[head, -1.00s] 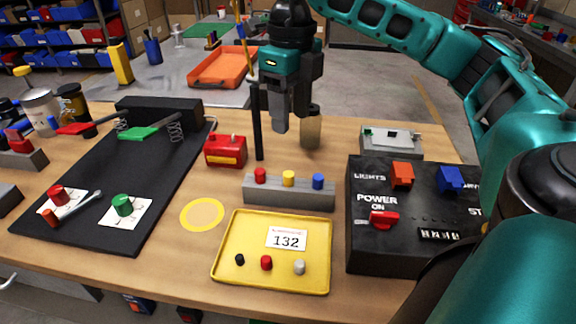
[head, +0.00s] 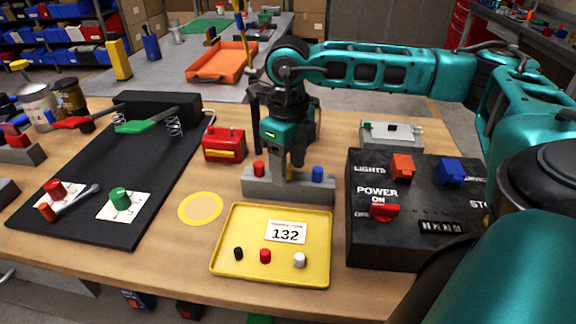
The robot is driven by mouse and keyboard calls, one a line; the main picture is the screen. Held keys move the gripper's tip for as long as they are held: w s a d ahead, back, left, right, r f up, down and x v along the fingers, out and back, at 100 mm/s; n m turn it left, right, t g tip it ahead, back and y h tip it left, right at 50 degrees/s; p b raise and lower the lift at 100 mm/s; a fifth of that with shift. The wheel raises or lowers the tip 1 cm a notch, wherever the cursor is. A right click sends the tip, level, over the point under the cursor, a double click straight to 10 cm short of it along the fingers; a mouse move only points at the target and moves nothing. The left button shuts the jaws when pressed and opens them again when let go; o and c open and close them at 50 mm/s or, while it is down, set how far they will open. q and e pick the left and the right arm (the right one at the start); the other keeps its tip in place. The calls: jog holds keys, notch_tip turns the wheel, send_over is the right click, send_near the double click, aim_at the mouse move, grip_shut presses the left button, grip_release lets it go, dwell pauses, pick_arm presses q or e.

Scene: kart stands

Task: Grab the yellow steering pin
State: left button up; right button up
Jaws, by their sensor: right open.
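A grey block (head: 258,188) stands on the workbench with a red pin (head: 259,169) at its left and a blue pin (head: 317,174) at its right. My right gripper (head: 289,172) points down over the middle of the block, between these two pins. It is open. The yellow steering pin is hidden behind its fingers, so I cannot tell whether they touch it. My left gripper is not in view.
A yellow tray (head: 222,262) with small pegs and a 132 card lies in front of the block. A black control box (head: 365,250) stands to the right, a red box (head: 223,145) behind left.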

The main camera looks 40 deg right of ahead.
jog(key=shift+c, duration=0.5)
grip_shut()
